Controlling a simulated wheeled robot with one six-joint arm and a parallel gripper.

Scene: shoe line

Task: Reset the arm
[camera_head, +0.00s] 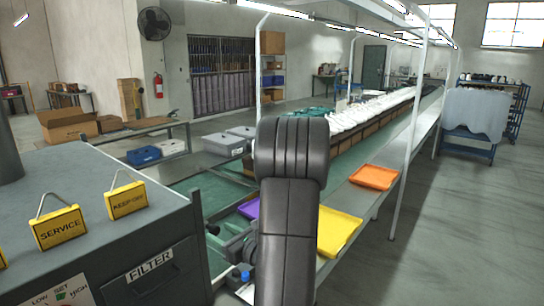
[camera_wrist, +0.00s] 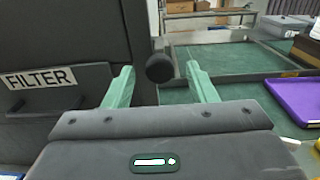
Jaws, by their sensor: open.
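My arm rises dark grey in the middle of the head view and hides part of the line behind it. My gripper (camera_wrist: 160,72) shows in the wrist view with its two green fingers apart and nothing held between them. A round black knob (camera_wrist: 159,68) appears between the fingertips, beyond them.
Yellow SERVICE (camera_head: 59,228) and KEEP OFF (camera_head: 126,200) signs stand on the cabinet. A yellow tray (camera_head: 338,228) and an orange tray (camera_head: 374,177) lie on the line's side shelf. A purple tray (camera_wrist: 298,98) is right of the gripper. A white post (camera_head: 408,165) rises on the right; open floor lies beyond.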

